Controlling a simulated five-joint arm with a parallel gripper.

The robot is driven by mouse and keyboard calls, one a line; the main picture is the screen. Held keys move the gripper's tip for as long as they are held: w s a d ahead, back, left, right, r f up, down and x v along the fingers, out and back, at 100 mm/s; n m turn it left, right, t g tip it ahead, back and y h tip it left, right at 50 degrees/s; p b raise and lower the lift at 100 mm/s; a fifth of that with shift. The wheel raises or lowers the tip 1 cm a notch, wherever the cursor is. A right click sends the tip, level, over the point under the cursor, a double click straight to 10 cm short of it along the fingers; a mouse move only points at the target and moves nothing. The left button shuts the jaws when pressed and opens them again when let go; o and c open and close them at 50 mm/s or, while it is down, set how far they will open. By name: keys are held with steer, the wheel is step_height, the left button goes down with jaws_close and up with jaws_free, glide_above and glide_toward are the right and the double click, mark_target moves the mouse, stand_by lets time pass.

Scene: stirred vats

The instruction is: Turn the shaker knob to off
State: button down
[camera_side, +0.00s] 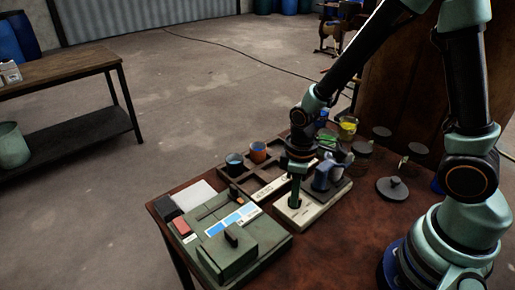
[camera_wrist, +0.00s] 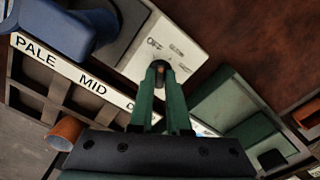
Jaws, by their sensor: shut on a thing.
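The shaker (camera_side: 297,216) is a cream box with a dark platform on the brown table. Its front panel (camera_wrist: 184,40) fills the upper middle of the wrist view, with OFF printed at the left of the dial marks and smaller words, too small to read surely, to the right. The knob (camera_wrist: 159,67) is small and dark with an orange spot, mostly hidden between my fingertips. I cannot tell which mark it points to. My gripper (camera_wrist: 160,75) is shut on the knob; in the side view my gripper (camera_side: 295,202) reaches straight down to the panel.
A green box (camera_side: 228,255) stands at the front left.

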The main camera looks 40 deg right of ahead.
steer(key=n, duration=0.5)
steer(key=shift+n, duration=0.3)
stand_by(0.4)
steer(key=c, duration=0.9)
jaws_free()
steer(key=shift+r, duration=0.15)
step_height(320, 180, up, 12)
steer(key=shift+f, duration=0.1)
steer(key=shift+s+d+r+m+t, duration=0.45)
steer(key=shift+d+r+m+t, duration=0.4)
steer(key=shift+r+m, duration=0.95)
steer(key=shift+s+d+r+m+t, duration=0.5)
steer(key=shift+r+m+t, duration=0.7)
steer(key=shift+m, duration=1.05)
steer(key=shift+s+d+r+m+t, duration=0.35)
steer(key=shift+d+r+m+t, duration=0.45)
steer(key=shift+r+m, duration=1.1)
